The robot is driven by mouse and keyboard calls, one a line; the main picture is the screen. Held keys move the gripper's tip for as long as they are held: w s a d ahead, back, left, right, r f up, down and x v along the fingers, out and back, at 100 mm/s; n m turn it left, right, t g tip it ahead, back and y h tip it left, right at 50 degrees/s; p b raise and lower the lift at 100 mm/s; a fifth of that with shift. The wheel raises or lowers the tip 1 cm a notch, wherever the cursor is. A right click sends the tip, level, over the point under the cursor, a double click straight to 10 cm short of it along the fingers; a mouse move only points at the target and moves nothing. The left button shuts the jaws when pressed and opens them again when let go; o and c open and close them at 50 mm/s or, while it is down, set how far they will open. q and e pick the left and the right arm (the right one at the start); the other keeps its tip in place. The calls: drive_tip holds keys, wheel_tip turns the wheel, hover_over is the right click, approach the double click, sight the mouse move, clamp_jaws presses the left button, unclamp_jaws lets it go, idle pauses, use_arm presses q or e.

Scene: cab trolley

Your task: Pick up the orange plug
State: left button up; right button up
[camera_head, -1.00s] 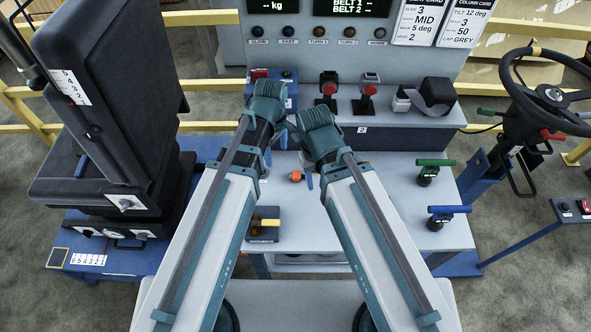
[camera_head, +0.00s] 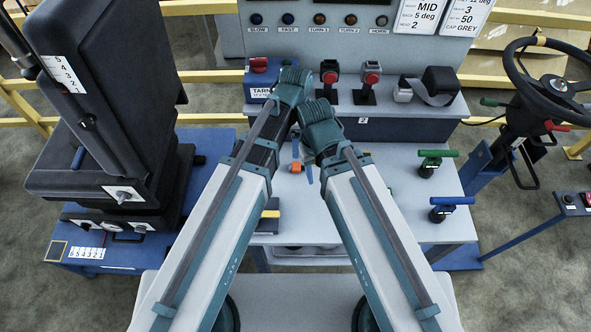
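The small orange plug (camera_head: 295,167) lies on the light grey desk, in the gap between my two forearms in the head view. Below the wrists, blue fingertips show close to the plug. The one just right of it seems to belong to my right gripper (camera_head: 309,174). The one just above it seems to belong to my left gripper (camera_head: 295,149). My own wrists hide most of both grippers, so their opening is not visible. I cannot tell whether a finger touches the plug.
Green (camera_head: 437,155) and blue (camera_head: 451,203) handles stand on the right. A black seat (camera_head: 105,85) is left, a steering wheel (camera_head: 548,80) right.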

sight(296, 165)
use_arm(q)
drive_tip(key=shift+f+b, duration=5.4)
drive_tip(key=shift+f, duration=0.5)
use_arm(e)
drive_tip(key=shift+f, duration=5.9)
drive_tip(key=shift+r, duration=0.1)
use_arm(q)
drive_tip(key=shift+r, duration=0.1)
clamp_jaws()
